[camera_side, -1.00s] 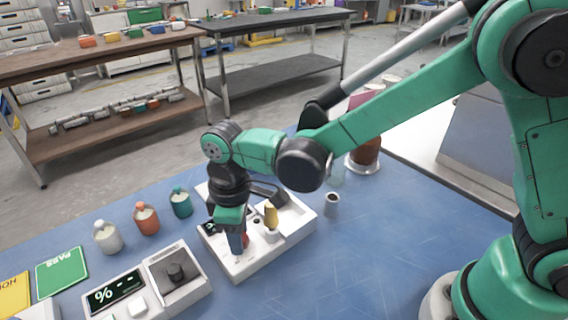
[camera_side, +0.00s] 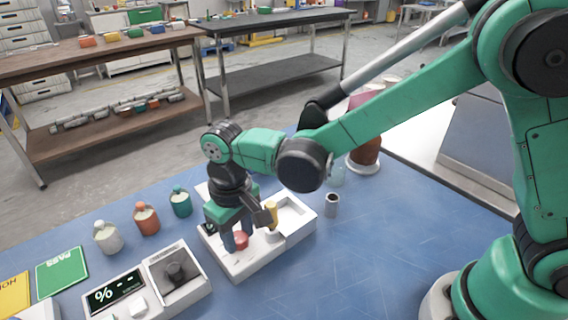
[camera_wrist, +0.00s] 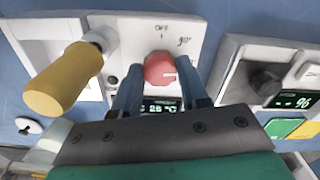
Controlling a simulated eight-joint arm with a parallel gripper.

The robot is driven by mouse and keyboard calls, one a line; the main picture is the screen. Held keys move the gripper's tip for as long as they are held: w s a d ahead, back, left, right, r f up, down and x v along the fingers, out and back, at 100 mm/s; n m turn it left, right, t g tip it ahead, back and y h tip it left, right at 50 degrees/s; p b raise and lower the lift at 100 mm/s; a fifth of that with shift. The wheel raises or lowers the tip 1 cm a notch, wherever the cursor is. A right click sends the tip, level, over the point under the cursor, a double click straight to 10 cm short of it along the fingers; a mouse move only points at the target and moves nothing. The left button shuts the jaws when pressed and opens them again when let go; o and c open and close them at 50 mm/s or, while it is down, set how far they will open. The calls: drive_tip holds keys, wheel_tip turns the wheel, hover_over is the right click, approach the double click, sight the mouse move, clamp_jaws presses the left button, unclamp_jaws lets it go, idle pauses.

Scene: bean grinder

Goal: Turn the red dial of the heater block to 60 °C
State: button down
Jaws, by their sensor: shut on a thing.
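The red dial (camera_wrist: 160,70) sits on the white heater block (camera_wrist: 205,35). In the wrist view a white mark on the dial points to the right, past the "90°" label, with "OFF" printed above the dial. My gripper (camera_wrist: 160,82) points down with one finger on each side of the dial and is shut on it. A small display (camera_wrist: 160,105), partly hidden by my gripper, seems to read about 26 °C. In the side view the dial (camera_side: 241,241) shows between the fingers of my gripper (camera_side: 236,240), on the white block (camera_side: 245,265).
A yellow-handled part (camera_side: 271,215) stands close beside my gripper. Several small bottles (camera_side: 147,221) stand to the left. The blue table is clear at right.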

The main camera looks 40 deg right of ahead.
sight(239, 236)
idle(0.4)
drive_tip(key=shift+c, duration=2.3)
unclamp_jaws()
drive_tip(key=shift+r, duration=2.85)
